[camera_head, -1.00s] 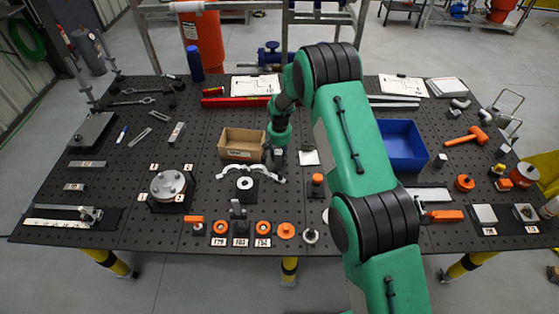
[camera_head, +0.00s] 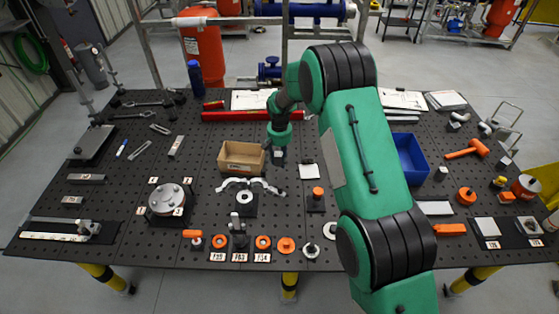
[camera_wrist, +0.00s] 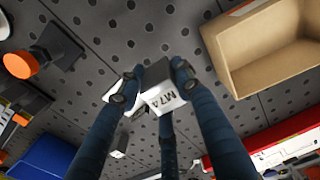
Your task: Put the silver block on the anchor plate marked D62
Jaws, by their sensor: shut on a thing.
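My gripper (camera_head: 278,157) is above the middle of the dark perforated table, just right of the open cardboard box. In the wrist view my gripper (camera_wrist: 153,80) has its fingers closed on a small silver-grey block (camera_wrist: 154,72). A pale face of the block carries dark marking that looks like M7A. The block shows small under my gripper in the head view and appears clear of the table. I cannot make out a plate marked D62. Dark plates with white labels (camera_head: 487,228) (camera_head: 530,227) lie at the right front, their text too small to read surely.
The cardboard box (camera_head: 241,157) is close beside my gripper. A blue bin (camera_head: 408,158) stands to the right, partly behind my arm. A round flange (camera_head: 168,199) is at left. Small labelled parts with orange rings (camera_head: 263,242) line the front edge. A red level (camera_head: 250,116) lies behind.

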